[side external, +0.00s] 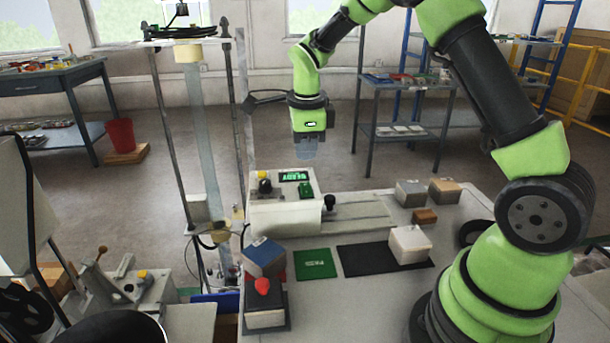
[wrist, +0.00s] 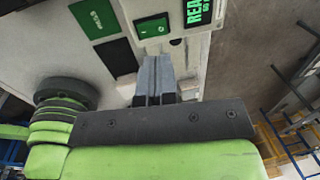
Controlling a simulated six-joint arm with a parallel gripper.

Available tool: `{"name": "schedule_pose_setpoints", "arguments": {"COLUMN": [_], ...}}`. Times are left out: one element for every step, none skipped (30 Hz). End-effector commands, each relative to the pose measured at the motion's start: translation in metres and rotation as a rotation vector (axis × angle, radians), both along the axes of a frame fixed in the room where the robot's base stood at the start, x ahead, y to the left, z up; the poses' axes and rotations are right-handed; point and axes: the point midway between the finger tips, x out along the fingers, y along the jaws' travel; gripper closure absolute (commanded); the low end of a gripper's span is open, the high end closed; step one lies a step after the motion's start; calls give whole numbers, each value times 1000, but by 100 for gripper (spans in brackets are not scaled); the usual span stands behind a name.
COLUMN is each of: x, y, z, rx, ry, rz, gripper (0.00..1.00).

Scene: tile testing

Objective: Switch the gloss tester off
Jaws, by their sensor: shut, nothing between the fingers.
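The gloss tester (side external: 285,217) is a white box at the back left of the bench. On its top are a lit green-on-black display (side external: 294,176) and a green rocker switch (side external: 305,190). In the wrist view the switch (wrist: 153,27) lies just beyond my fingertips, and the display (wrist: 199,12), showing "REA…", is to its right. Which side of the rocker is pressed I cannot tell. My gripper (side external: 306,150) is shut and empty, pointing down above the tester, apart from the switch. Its closed fingers also show in the wrist view (wrist: 156,62).
A green mat (side external: 315,264), a black mat (side external: 355,261) with a white block (side external: 410,243), and a red-knobbed device (side external: 263,290) lie in front.

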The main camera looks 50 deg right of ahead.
Motion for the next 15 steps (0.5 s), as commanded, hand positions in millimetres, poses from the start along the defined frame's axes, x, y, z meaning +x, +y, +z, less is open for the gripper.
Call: {"name": "schedule_pose_setpoints", "arguments": {"x": [0, 1, 2, 2, 3, 3, 4, 4, 5, 5, 5, 6, 6, 6, 6], "y": [-1, -2, -2, -3, -3, -4, -4, -5, -5, -5, -6, -6, -6, -6, -6], "z": [-13, -19, -26, -32, -37, -43, -47, -51, -55, -58, -60, -63, -64, -65, -66], "rx": [1, 1, 1, 1, 1, 1, 1, 2, 1, 1, 1, 1, 1, 1, 1], "ry": [7, 7, 6, 5, 4, 4, 3, 4, 2, 3, 3, 1, 0, 0, 0], "rz": [0, 0, -1, 0, 0, 0, 0, 0, 1, 1, 1, 1, 1, 1, 0], "gripper": [100, 100, 100, 100, 100, 100, 100, 100, 100, 100, 100, 100, 100, 100, 100]}}
